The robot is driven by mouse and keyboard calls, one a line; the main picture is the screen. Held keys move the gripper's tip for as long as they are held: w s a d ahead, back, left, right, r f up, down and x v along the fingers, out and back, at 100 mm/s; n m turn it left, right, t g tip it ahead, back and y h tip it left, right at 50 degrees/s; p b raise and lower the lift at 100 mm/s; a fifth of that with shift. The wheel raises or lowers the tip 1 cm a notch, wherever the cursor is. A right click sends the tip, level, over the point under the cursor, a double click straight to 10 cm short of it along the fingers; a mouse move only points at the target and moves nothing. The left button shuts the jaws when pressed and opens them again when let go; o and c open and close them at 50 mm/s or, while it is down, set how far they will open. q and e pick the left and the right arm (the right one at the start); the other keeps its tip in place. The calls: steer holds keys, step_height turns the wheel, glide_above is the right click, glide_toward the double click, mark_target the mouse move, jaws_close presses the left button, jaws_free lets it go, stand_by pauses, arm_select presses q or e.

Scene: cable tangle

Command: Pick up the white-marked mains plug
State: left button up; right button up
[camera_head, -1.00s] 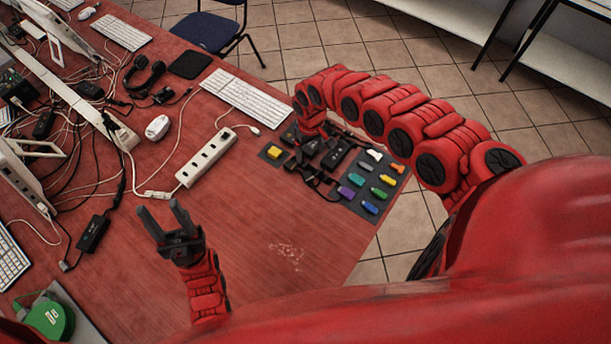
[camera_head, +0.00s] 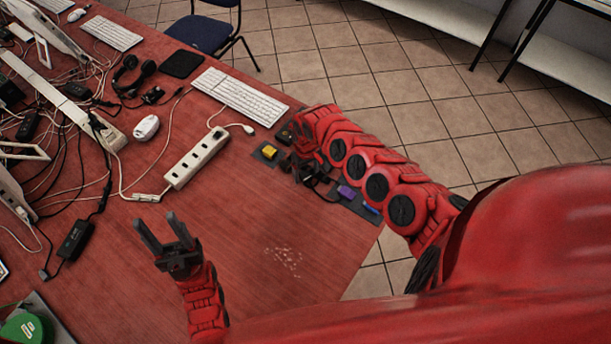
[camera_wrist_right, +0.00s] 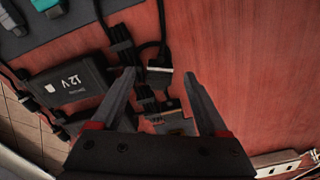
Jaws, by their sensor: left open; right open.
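In the right wrist view, a short black plug-like connector with a pale end (camera_wrist_right: 159,71) lies on the red table between my fingertips. I cannot tell for sure whether it is the white-marked mains plug. My right gripper (camera_wrist_right: 160,76) is open above it, with nothing held. In the head view the right gripper is mostly hidden by its own arm, over a cluster of black adapters and cables (camera_head: 312,180). My left gripper (camera_head: 155,219) is open and empty over the table.
A white power strip (camera_head: 196,157), a keyboard (camera_head: 240,96) and a yellow block on a dark pad (camera_head: 269,152) are near the cluster. A dark mat with coloured pieces (camera_head: 357,205) is partly hidden by my right arm.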

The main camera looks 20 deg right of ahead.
mark_target(305, 176)
steer(key=shift+f, duration=1.1)
jaws_close()
